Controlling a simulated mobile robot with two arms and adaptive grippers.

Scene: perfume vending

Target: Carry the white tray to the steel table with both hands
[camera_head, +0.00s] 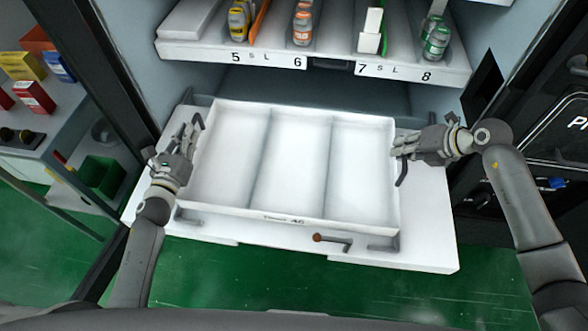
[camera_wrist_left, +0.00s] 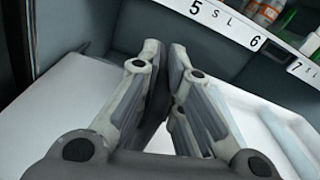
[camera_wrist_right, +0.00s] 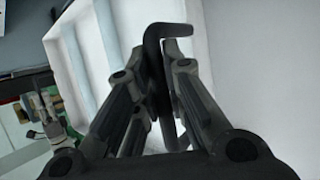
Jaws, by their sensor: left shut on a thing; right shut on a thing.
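The white tray (camera_head: 262,163), with three long empty compartments, sits on a white pull-out shelf (camera_head: 425,230) in front of the vending machine. My left gripper (camera_head: 187,138) is shut at the tray's left edge. In the left wrist view its fingers (camera_wrist_left: 176,75) are close together; the part between them is mostly hidden. My right gripper (camera_head: 398,149) is shut on a dark bent handle (camera_head: 402,178) at the tray's right side. That handle shows between its fingers in the right wrist view (camera_wrist_right: 155,45). The steel table is not identifiable in these views.
Above the tray, a machine shelf (camera_head: 300,60) numbered 5 to 8 holds several bottles. A dark bent lever with an orange-brown knob (camera_head: 318,238) is at the front edge. A grey rack with coloured boxes (camera_head: 35,97) and a green bin (camera_head: 101,175) stands left. Green floor (camera_head: 300,285) shows in front.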

